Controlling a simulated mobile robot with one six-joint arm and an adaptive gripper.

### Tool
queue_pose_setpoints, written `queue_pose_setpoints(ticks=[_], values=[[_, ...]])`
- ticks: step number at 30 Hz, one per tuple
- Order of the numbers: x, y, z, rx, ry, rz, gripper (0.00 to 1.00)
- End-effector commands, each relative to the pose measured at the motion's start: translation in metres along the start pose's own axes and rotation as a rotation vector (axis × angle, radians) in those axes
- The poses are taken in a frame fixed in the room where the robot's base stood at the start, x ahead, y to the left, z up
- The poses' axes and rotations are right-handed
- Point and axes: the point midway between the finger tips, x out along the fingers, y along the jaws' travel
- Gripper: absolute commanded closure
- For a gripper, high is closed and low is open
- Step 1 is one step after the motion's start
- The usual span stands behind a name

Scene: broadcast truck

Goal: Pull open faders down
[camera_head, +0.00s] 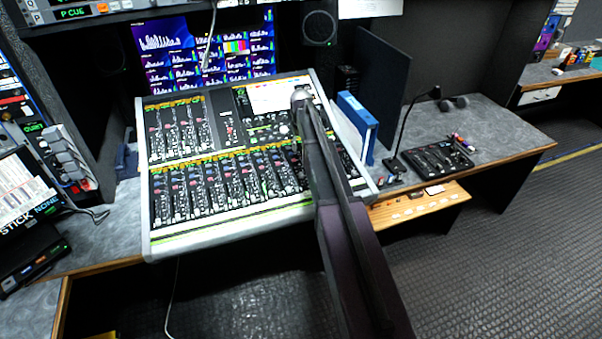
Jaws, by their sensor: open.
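The mixing console (230,220) stands on the desk in the middle of the view, tilted toward me. Its lower bank holds a row of several channel strips with faders (205,195), under a strip of orange and green labels. An upper bank of faders (180,130) sits at the back left. The faders are too small for their exact positions to be told. My dark arm reaches up from the bottom across the right side of the console, hiding some of its right-hand strips. I cannot make out my gripper's fingers.
A blue binder (357,128) stands right of the console. A gooseneck microphone (412,120) and a small black control panel (437,160) are on the right desk. A monitor (205,50) and a speaker (319,27) are behind. Open floor lies at the lower right.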

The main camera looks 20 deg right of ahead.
Motion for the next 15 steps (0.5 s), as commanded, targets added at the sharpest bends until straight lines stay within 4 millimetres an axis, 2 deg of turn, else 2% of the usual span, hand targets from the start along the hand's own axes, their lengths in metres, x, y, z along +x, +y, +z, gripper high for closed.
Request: queue_pose_setpoints(ticks=[8, 15], values=[[0.010, 0.000, 0.000, 0.000, 0.000, 0.000, 0.43], [0.027, 0.000, 0.000, 0.000, 0.000, 0.000, 0.43]])
